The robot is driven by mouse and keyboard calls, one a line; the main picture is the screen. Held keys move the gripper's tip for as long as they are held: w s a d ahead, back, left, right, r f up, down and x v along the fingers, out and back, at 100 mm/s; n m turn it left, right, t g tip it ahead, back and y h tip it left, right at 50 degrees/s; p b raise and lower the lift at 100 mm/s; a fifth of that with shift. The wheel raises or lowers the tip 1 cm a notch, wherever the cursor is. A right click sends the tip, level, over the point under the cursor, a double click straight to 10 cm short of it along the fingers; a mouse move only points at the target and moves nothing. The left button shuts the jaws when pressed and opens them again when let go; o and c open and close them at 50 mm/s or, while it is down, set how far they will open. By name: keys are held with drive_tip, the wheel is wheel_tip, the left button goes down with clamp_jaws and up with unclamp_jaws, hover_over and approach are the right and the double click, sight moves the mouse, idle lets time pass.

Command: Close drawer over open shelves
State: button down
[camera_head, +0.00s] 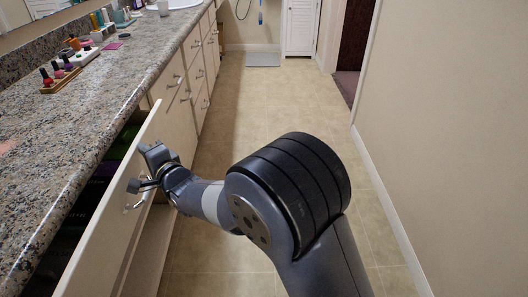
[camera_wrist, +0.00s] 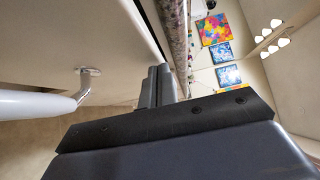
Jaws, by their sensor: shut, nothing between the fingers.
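The drawer (camera_head: 112,218) under the granite counter stands pulled out, its cream front angled across the lower left of the head view. Dark contents show inside it, partly hidden by the front and the counter. My gripper (camera_head: 137,186) is shut and empty at the outer face of the drawer front, close to its metal handle (camera_head: 139,201). In the wrist view, the drawer front (camera_wrist: 100,40) fills the upper left, with the handle (camera_wrist: 75,95) left of my gripper (camera_wrist: 160,80). I cannot tell whether the fingers touch the front. An open space shows below the drawer.
The granite counter (camera_head: 95,105) runs along the left, holding a wooden tray (camera_head: 70,76) of nail polish bottles and other toiletries. More closed cabinet fronts (camera_head: 192,75) continue beyond.

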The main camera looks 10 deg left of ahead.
drive_tip(key=shift+s+a, duration=0.25)
drive_tip(key=shift+a, duration=0.9)
drive_tip(key=shift+d, duration=0.1)
